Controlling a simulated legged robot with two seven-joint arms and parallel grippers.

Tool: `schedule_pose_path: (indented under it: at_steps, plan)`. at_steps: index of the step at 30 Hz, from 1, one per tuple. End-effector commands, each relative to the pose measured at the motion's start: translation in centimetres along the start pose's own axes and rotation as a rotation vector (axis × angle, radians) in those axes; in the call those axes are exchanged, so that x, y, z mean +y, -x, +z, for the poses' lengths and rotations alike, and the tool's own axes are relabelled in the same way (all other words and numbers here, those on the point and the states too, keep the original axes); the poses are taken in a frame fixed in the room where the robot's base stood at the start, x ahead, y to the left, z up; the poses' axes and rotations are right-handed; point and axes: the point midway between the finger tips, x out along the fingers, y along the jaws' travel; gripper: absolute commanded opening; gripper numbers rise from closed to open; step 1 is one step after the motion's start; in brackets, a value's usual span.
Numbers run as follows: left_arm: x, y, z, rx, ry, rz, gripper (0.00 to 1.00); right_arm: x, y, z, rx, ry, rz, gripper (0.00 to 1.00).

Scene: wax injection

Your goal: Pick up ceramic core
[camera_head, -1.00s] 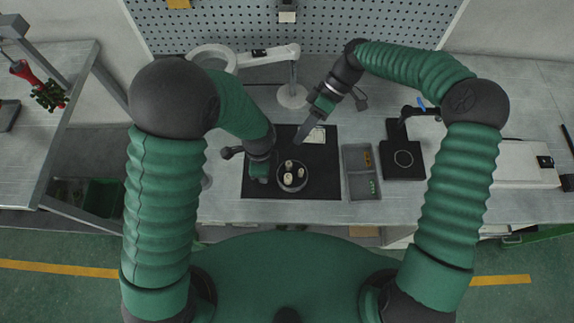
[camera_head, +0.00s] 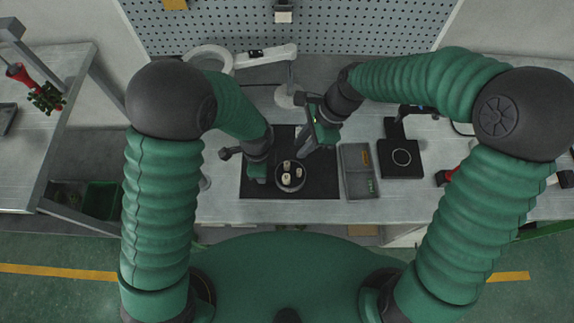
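Several small pale pieces, which look like the ceramic cores (camera_head: 287,176), stand in a round dark dish (camera_head: 291,189) on the black mat (camera_head: 320,185). My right gripper (camera_head: 303,153) hangs over the back of the mat, just behind and to the right of the dish, apart from the pieces. Its finger gap is too small to make out. My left gripper (camera_head: 257,180) is low over the mat at the left side of the dish. Its fingers are mostly hidden by its own body, and I cannot tell whether it touches the dish.
A grey divided tray (camera_head: 357,186) with small orange and green items lies right of the mat. A black device with a ring mark (camera_head: 401,172) stands further right. The front strip of the table is clear.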

Motion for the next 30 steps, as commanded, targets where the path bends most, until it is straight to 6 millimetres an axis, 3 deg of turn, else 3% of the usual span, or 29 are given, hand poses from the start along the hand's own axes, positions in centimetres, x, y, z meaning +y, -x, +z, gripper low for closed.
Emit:
schedule_pose_path:
  at_steps: [3, 16, 24, 30]
  plan:
    - [-0.1, 0.1, 0.0, 0.001, -0.001, -0.001, 0.0, 0.1, -2.8, 0.1, -0.003, 0.002, 0.007, 0.23]
    - [-0.1, 0.1, 0.0, 0.001, 0.0, -0.001, 0.0, -0.1, -9.2, 0.0, -0.002, 0.005, 0.005, 0.23]
    - [-0.1, 0.1, 0.0, 0.001, 0.001, -0.002, 0.0, -0.2, -9.9, 0.0, -0.001, 0.006, 0.001, 0.23]
    - [-0.1, 0.1, 0.0, 0.001, 0.001, -0.002, 0.0, -0.2, -9.8, -0.1, -0.001, 0.006, 0.002, 0.0]
